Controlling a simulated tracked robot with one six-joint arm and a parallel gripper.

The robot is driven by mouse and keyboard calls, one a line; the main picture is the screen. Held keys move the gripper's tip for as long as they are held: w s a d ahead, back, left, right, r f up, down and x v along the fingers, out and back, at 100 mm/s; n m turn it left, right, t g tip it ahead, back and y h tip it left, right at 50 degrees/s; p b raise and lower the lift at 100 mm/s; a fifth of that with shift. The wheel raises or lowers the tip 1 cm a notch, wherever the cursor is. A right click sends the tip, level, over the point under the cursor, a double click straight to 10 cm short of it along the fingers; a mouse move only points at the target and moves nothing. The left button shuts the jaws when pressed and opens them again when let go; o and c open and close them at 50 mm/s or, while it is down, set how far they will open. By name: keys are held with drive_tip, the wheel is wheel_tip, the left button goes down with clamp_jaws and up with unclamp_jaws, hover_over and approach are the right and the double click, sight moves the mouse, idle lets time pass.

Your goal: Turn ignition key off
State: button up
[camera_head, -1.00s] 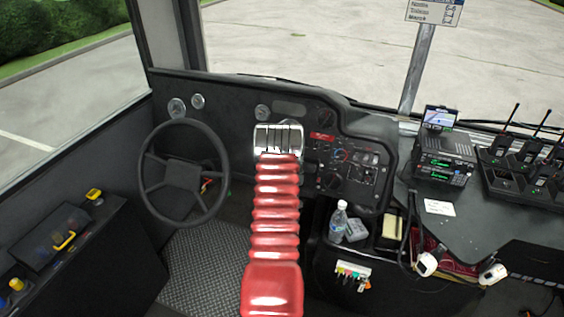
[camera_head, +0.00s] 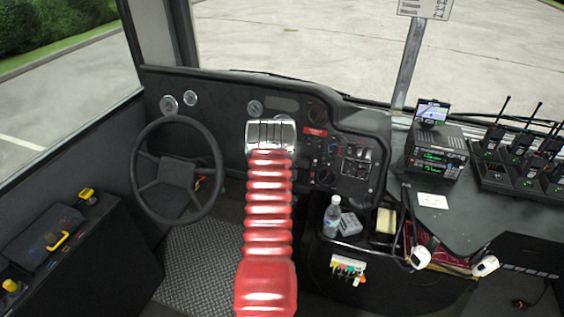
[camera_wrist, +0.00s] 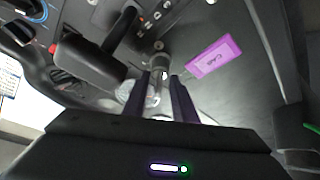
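In the wrist view, my gripper (camera_wrist: 161,77) has two dark fingers apart, pointing at a dark panel. A round metal lock-like fitting (camera_wrist: 158,46) sits just beyond the fingertips, roughly in line with the gap. A purple tag (camera_wrist: 213,56) with lettering hangs to the right of the fingers, close to the right fingertip. The key itself is not clearly visible, and I cannot tell whether a finger touches it. In the head view, my red arm reaches toward the dashboard (camera_head: 215,88) and hides my gripper.
A black lever or handle (camera_wrist: 88,62) stands close left of the fingers in the wrist view. In the head view, the steering wheel (camera_head: 176,172) is left of my arm. A switch panel (camera_head: 345,160), a water bottle (camera_head: 332,217) and a radio (camera_head: 437,152) are to the right.

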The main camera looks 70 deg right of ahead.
drive_tip(key=v, duration=1.3)
drive_tip(key=shift+a, duration=0.4)
drive_tip(key=shift+f, duration=0.1)
